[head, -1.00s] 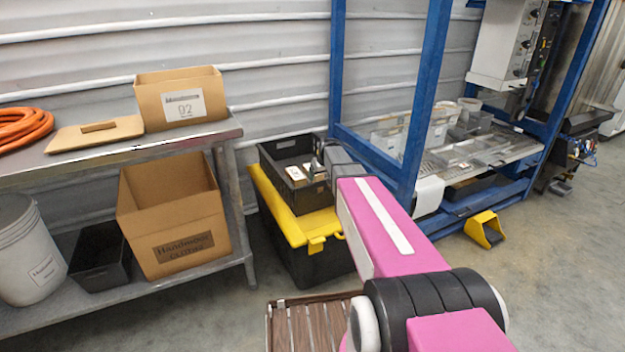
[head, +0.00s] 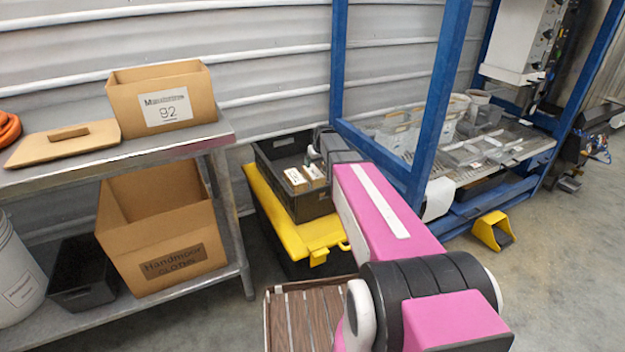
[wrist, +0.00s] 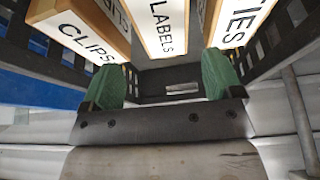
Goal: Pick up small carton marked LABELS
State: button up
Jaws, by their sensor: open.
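The small carton marked LABELS (wrist: 163,27) shows in the wrist view at top centre, with a white top and black lettering. It stands between a carton marked CLIPS (wrist: 85,28) and one marked TIES (wrist: 240,18). My gripper (wrist: 163,78) is open and empty, its green fingertips to either side below the LABELS carton in the picture and apart from it. In the head view, small cartons (head: 297,179) lie in a black crate (head: 305,213), but their lettering is too small to read. My gripper's end is over the crate's right side, its fingertips unclear there.
The crate sits on a yellow lid (head: 285,228) of a dark tote. A metal shelf (head: 228,135) with cardboard boxes (head: 160,95) stands at left. A blue frame post (head: 437,110) rises close to the right of my arm. A brown slatted surface (head: 310,318) lies in front.

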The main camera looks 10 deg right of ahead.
aim_at(314, 171)
jog(key=x, duration=0.4)
jog(key=shift+w+f, duration=0.25)
jog(key=shift+f, duration=0.1)
jog(key=shift+a+x, duration=0.2)
jog(key=shift+x, duration=2.6)
jog(key=shift+s+f, duration=0.1)
jog(key=shift+s, duration=0.05)
jog(key=shift+c, duration=0.3)
jog(key=c, duration=0.8)
